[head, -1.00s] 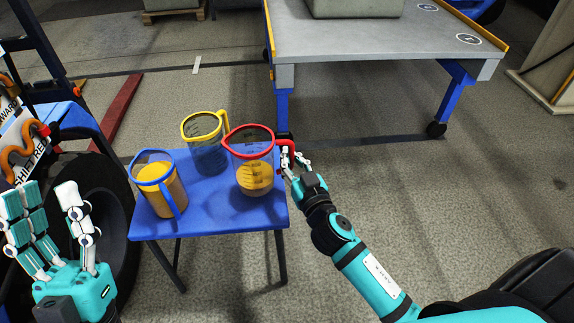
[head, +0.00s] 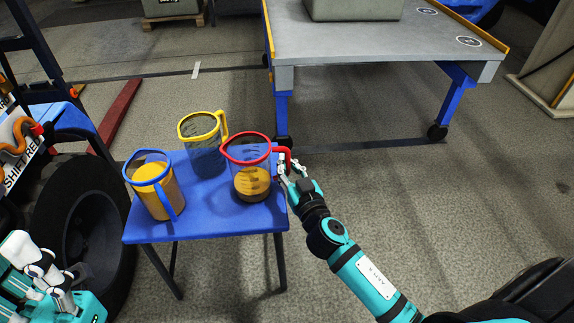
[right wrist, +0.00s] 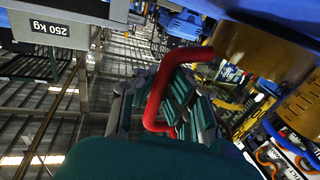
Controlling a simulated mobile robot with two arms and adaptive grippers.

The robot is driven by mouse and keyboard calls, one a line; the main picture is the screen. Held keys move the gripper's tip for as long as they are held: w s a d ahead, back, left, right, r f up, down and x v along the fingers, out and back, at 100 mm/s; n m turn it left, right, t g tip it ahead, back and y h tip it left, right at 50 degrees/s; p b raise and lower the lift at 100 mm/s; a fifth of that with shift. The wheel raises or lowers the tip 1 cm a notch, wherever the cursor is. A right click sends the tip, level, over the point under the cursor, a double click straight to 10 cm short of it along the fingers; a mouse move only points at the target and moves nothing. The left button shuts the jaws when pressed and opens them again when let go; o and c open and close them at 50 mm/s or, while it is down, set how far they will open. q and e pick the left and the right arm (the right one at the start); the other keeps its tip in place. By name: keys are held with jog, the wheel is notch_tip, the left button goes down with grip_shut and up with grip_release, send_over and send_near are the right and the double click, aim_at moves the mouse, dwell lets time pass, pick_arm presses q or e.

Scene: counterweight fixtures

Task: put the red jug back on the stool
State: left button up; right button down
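The red jug (head: 250,178), clear with a red rim and handle and yellow-orange contents, stands upright on the blue stool (head: 213,222), near its right edge. My right gripper (head: 290,170) is at the jug's handle on the right side. In the right wrist view the red handle (right wrist: 158,97) passes between its extended fingers (right wrist: 172,105), which look spread apart. Whether any finger touches the handle is hard to tell. My left gripper (head: 40,270) is at the bottom left, partly cut off by the frame, away from the stool, with nothing seen in it.
A yellow-rimmed jug (head: 207,158) and a blue-rimmed jug (head: 153,190) share the stool, close to the red jug. A black tyre (head: 75,205) is left of the stool. A grey table (head: 375,50) on blue legs stands behind. Floor to the right is clear.

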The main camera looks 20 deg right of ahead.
jog(key=shift+f, duration=0.2)
jog(key=c, duration=1.5)
grip_release()
jog(key=shift+r, duration=0.15)
